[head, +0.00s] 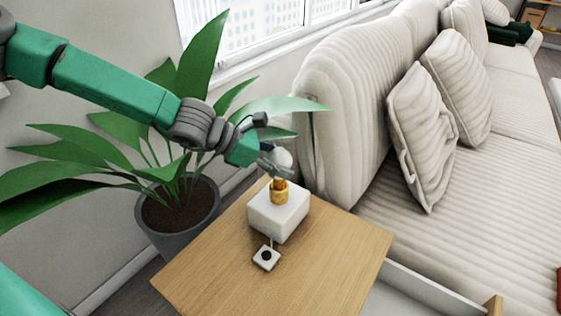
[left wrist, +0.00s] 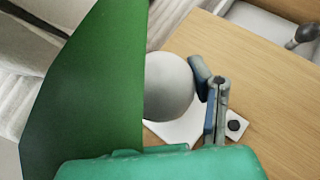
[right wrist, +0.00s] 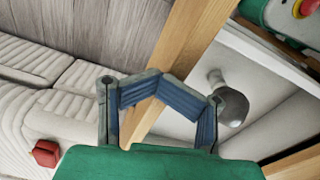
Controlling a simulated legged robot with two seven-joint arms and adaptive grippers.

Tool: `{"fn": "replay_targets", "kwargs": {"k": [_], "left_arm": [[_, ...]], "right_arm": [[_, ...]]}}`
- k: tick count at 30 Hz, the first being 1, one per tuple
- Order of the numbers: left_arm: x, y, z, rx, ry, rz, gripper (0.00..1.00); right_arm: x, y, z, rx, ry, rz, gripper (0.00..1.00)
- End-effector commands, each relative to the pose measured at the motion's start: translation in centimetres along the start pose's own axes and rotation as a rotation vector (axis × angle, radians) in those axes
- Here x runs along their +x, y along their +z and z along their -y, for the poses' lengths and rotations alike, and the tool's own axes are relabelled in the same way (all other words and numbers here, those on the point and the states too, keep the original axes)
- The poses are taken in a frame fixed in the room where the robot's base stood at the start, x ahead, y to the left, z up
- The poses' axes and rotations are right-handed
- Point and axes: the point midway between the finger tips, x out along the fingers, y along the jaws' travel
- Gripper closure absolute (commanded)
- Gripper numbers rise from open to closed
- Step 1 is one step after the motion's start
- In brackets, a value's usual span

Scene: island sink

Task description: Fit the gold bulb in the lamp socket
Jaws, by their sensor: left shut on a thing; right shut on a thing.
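The gold bulb has a pale round globe (head: 283,156) and a gold cap (head: 279,184). My left gripper (head: 273,170) is shut on it, and the globe (left wrist: 168,87) fills the middle of the left wrist view beside the fingers (left wrist: 212,95). The lamp is a white block (head: 285,217) with a gold socket (head: 279,196) on top. The cap is at the socket's mouth; I cannot tell how deep it sits. My right gripper (right wrist: 157,95), outside the head view, is shut on the wooden front edge of the drawer (right wrist: 190,40).
The lamp and its small switch (head: 266,257) stand on a wooden side table (head: 210,275). Its white drawer (head: 430,295) is open and holds a grey bulb (right wrist: 232,105). A potted plant (head: 180,215) reaches around my left arm. A ribbed sofa (head: 460,220) stands to the right.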

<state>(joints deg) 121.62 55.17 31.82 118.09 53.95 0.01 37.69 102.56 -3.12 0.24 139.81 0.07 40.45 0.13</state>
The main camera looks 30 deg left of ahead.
Motion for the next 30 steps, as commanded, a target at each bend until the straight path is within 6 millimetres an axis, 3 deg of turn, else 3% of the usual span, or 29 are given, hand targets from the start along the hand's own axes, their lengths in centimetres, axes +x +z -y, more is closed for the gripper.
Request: {"fn": "replay_targets", "kwargs": {"k": [30], "left_arm": [[1.6, -2.3, 0.0, -0.001, 0.000, -0.001, 0.83]], "right_arm": [[2.4, 0.2, 0.1, -0.001, -0.001, 0.003, 1.00]]}}
